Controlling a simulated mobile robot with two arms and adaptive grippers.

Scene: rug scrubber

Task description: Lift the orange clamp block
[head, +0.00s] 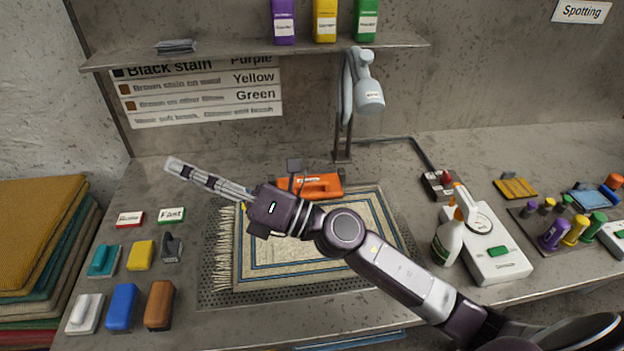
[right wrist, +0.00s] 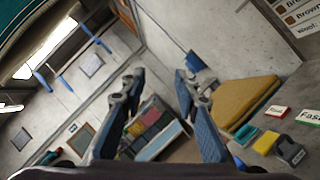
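The orange clamp block (head: 322,186) lies at the back edge of the rug (head: 385,245), partly hidden behind my right gripper's wrist and a small grey part. My right gripper (head: 178,167) reaches in from the right and points to the back left, above the bench and left of the block. In the right wrist view its two fingers (right wrist: 160,84) are spread wide with nothing between them. The block does not show in the right wrist view. My left gripper is not in view.
A lamp (head: 369,96) stands behind the rug below a shelf (head: 250,50). A spray bottle (head: 448,241) and a white gauge box (head: 497,262) are at the right. Brushes, including a blue one (head: 122,306), and small blocks fill the left. Folded rugs (head: 35,235) are stacked far left.

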